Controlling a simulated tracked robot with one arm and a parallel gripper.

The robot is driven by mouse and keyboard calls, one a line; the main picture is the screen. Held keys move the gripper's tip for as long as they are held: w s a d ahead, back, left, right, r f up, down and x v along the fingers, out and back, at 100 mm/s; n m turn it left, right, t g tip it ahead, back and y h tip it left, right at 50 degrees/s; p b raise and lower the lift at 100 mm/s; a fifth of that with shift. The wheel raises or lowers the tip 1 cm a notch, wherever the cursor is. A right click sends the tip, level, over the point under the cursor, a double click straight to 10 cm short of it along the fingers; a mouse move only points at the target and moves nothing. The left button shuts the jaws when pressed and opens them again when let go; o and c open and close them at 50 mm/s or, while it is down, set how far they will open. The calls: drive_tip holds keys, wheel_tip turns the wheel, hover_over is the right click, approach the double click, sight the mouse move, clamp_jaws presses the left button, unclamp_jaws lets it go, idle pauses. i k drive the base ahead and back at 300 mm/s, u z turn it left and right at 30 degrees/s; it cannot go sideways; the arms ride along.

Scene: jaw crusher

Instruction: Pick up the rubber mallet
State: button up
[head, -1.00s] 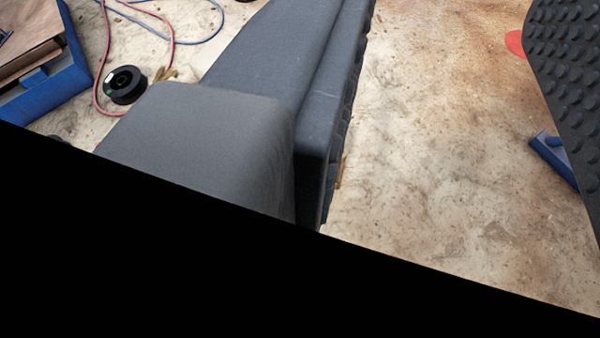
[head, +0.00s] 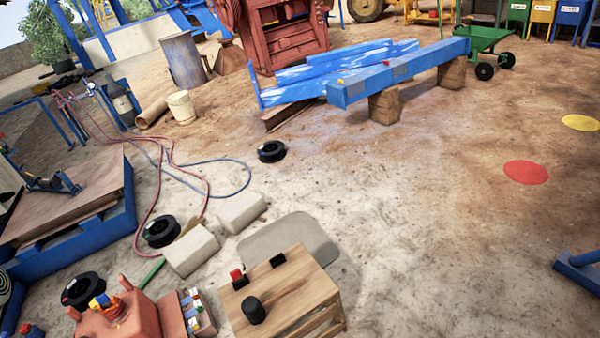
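The rubber mallet (head: 254,310) appears to be the black-headed tool on top of a small wooden table (head: 306,277) at the bottom middle of the head view. Its dark head is near the table's front left. What looks like a light wooden handle stretches to the right and is hard to tell from the tabletop. Two small dark items, one with a red top (head: 237,275), sit behind it. My gripper is not in view.
Two pale blocks (head: 191,250) and a grey mat (head: 289,246) lie behind the table. An orange toolbox (head: 120,318) stands left of it. Black spools (head: 161,231) and hoses (head: 203,190) lie on the left. A blue beam (head: 397,73) stands further back. The ground to the right is mostly clear.

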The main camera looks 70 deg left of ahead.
sight(254, 309)
drive_tip(key=z, duration=0.4)
drive_tip(key=k, duration=2.15)
drive_tip(key=u, duration=1.6)
drive_tip(key=i, duration=1)
drive_tip(key=z, duration=0.05)
